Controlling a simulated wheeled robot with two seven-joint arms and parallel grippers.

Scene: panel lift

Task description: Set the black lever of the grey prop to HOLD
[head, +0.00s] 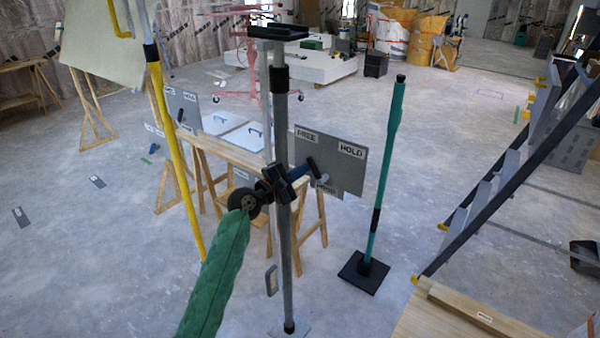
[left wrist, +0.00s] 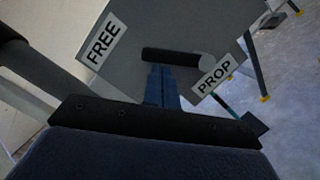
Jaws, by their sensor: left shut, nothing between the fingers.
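The grey prop (head: 284,240) stands upright in the middle of the head view. Its grey plate (head: 345,165) carries a FREE label (head: 307,136) at upper left and a HOLD label (head: 351,149) at upper right. The black lever (head: 314,168) slants up and left from its pale pivot, toward the FREE side; the lever also shows in the left wrist view (left wrist: 172,55). My left gripper (head: 308,168) is shut and empty, its blue fingertips (left wrist: 160,82) right at the lever's free end on the FREE side. I cannot tell whether they touch. My right gripper is out of view.
A yellow prop (head: 170,150) stands left and a teal prop (head: 385,170) on a black base stands right. A wooden trestle (head: 235,150) is behind the grey prop. A ladder (head: 510,165) leans at the right. Open floor lies between them.

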